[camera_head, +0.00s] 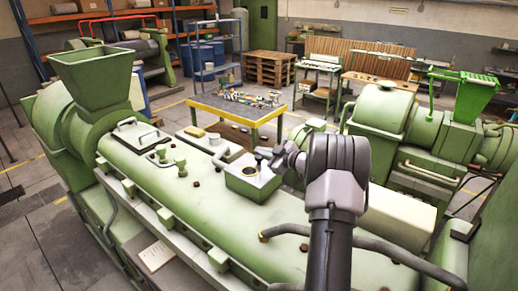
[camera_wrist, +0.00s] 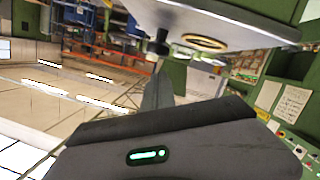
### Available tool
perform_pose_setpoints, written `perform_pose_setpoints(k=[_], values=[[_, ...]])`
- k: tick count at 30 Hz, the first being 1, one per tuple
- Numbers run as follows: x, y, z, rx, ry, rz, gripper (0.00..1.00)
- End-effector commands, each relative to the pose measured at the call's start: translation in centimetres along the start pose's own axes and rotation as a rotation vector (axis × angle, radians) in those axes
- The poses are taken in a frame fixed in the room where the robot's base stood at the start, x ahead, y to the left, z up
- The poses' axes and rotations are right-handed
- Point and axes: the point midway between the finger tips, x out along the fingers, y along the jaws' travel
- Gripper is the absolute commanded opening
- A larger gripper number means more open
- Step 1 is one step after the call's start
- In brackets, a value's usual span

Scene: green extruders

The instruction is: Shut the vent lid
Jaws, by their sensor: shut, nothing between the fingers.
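In the head view, the green vent box (camera_head: 250,190) stands on top of the long green extruder. Its top has a pale plate with a dark round ring (camera_head: 250,171). My gripper (camera_head: 264,157) is at the back right of this box, in front of my wrist. In the wrist view, a pale plate (camera_wrist: 235,22) with a brass-coloured ring (camera_wrist: 205,42) and a dark knob (camera_wrist: 158,46) fills the top. My shut, empty gripper (camera_wrist: 158,78) points up close below the knob; I cannot tell whether they touch. The lid's hinge and exact angle are not clear.
A green hopper (camera_head: 92,68) stands at the left end of the extruder. A yellow-edged table (camera_head: 235,107) with small parts stands behind. A second green machine (camera_head: 385,108) stands at the right.

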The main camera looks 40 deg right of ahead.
Motion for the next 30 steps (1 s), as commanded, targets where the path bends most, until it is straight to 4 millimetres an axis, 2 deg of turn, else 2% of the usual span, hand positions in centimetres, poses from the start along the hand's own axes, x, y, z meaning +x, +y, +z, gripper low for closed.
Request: perform_pose_setpoints(k=[4, 12, 30], values=[[0.3, 0.1, 1.0, 0.076, 0.000, -0.020, 0.00], [0.5, 0.1, 2.0, 0.073, 0.000, -0.018, 0.00], [0.6, 0.0, 2.5, 0.074, -0.003, -0.019, 0.00]])
